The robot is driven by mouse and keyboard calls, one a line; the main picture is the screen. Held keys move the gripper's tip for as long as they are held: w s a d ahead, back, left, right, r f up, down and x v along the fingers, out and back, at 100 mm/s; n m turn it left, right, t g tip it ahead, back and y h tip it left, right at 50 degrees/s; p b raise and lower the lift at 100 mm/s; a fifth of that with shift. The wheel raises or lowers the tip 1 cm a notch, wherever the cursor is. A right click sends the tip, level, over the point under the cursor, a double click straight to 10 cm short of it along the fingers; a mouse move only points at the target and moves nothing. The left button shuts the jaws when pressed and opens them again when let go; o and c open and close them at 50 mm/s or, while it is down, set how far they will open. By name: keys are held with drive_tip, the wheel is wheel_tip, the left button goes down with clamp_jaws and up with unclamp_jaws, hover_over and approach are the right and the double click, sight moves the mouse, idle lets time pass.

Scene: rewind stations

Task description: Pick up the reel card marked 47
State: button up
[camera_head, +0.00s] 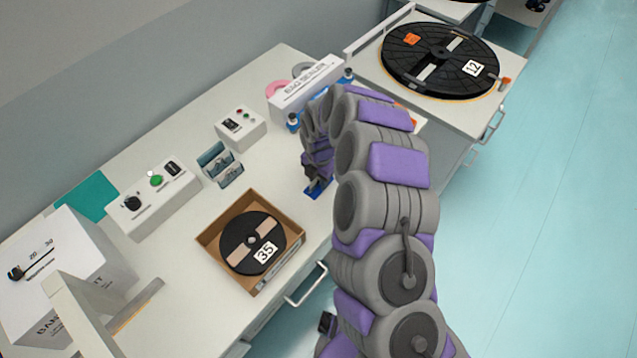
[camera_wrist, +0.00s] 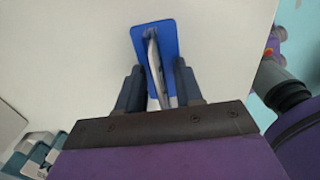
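A thin pale card (camera_wrist: 155,68) stands on edge in a blue holder (camera_wrist: 168,30) on the white bench top. I see it nearly edge-on, so no number can be read and I cannot tell whether it is the 47 card. My gripper (camera_wrist: 158,70) is open, with one dark finger on each side of the card and small gaps showing. In the head view my gripper (camera_head: 317,178) points down at the blue holder (camera_head: 316,189) near the bench's front edge; the card is hidden there.
A cardboard box (camera_head: 206,240) with a reel marked 35 (camera_head: 240,235) lies left of my gripper. Behind are a grey-blue rack (camera_head: 220,165), a control box (camera_head: 241,125) and a bag sealer (camera_head: 308,90). A reel marked 12 (camera_head: 440,58) sits beyond. Open floor (camera_head: 560,200) lies right.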

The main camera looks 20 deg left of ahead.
clamp_jaws()
idle(0.3)
